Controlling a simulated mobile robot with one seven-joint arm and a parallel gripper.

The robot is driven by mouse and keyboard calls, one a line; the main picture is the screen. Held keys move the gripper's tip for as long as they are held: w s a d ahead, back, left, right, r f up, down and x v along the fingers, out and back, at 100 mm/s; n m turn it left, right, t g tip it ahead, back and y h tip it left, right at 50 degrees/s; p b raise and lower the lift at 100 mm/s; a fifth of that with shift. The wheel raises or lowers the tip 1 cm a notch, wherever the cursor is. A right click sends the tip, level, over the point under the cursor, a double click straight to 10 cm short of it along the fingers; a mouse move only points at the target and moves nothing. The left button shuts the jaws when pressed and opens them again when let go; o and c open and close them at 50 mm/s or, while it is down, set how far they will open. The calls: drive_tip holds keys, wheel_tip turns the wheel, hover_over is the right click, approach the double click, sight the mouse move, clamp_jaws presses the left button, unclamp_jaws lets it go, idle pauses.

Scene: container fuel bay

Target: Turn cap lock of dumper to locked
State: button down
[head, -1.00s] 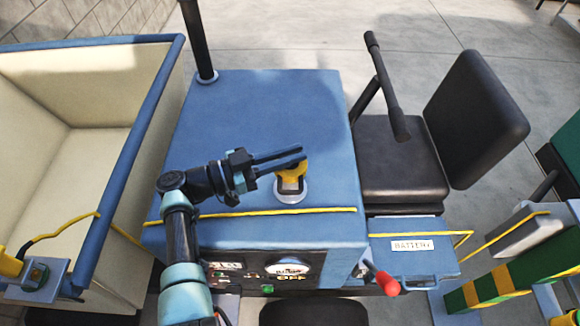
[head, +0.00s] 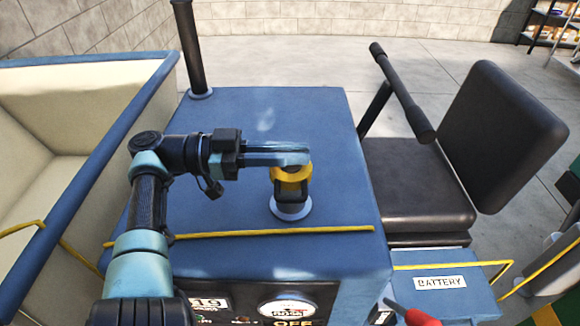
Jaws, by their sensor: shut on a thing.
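The dumper's blue body (head: 340,215) fills the middle of the head view. On its flat top stands a filler with a pale round base (head: 290,211), a dark neck and a yellow cap with its lock (head: 292,173). My gripper (head: 300,155) reaches in from the left, level, with its fingertips at the top of the yellow cap. The jaws are shut on the cap lock. The fingers hide the top of the cap, so I cannot tell which way the lock is turned.
A black post (head: 190,50) stands at the back left of the blue top. The black seat (head: 410,180) and a black bar (head: 402,92) are to the right. The open skip (head: 100,150) is on the left. A yellow rail (head: 275,231) crosses the front.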

drive_tip(key=shift+d, duration=0.1)
idle(0.5)
drive_tip(key=c, duration=0.9)
unclamp_jaws()
drive_tip(key=shift+r, duration=0.1)
